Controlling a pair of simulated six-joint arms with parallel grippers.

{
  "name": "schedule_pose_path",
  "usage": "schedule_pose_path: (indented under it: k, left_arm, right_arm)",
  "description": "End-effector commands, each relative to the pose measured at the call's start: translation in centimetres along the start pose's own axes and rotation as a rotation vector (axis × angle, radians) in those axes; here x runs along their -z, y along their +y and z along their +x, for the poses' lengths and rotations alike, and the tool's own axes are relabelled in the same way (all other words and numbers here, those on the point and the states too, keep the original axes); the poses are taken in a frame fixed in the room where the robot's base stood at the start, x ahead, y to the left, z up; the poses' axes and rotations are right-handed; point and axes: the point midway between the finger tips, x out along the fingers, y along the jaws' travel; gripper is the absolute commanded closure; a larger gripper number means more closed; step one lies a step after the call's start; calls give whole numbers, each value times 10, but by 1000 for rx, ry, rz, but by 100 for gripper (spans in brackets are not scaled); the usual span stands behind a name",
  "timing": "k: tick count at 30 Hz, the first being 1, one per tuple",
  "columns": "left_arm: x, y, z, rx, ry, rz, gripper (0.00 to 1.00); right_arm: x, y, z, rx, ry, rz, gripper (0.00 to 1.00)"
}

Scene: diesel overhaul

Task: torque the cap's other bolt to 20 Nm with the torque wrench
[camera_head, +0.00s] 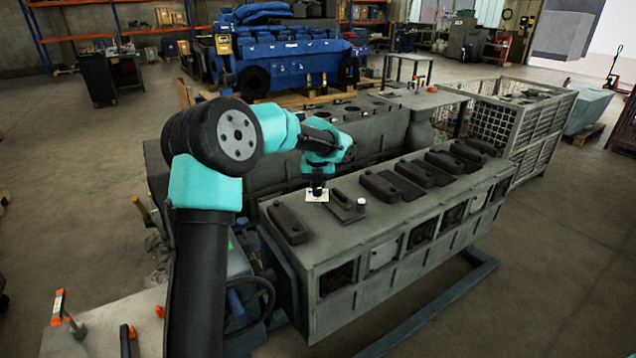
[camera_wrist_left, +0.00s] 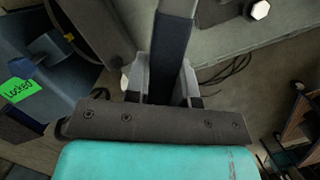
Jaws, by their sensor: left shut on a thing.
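My left gripper (camera_head: 317,187) is low over the near engine block (camera_head: 375,235), beside a dark cap (camera_head: 347,206) on its top. In the left wrist view my left gripper (camera_wrist_left: 163,78) is shut on the dark handle of a torque wrench (camera_wrist_left: 171,45), whose grey shaft runs out of the top edge. The wrench head is hidden in that view. A pale bolt head (camera_head: 361,203) stands on the right side of the cap. A pale hex bolt head (camera_wrist_left: 260,10) also shows at the upper right in the left wrist view. My right gripper is not in view.
Several dark covers (camera_head: 290,225) line the block top. A handwheel (camera_head: 250,305) is at the block's near end. A green "Locked" tag (camera_wrist_left: 20,90) hangs on a blue box. Orange-handled tools (camera_head: 58,307) lie front left.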

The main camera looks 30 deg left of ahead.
Motion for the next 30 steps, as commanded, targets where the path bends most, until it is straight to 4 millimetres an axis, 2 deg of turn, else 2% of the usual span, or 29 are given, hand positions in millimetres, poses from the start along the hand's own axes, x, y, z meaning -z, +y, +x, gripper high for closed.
schedule_pose_path:
  k: [11, 21, 30]
  left_arm:
    - [0, -33, 9, -43, -2, -170, 100]
    - [-8, -71, 29, -101, -2, -399, 100]
    - [-18, -96, 45, -143, -2, -567, 100]
  right_arm:
    - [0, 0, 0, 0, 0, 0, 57]
    - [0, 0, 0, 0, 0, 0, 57]
    - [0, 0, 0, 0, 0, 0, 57]
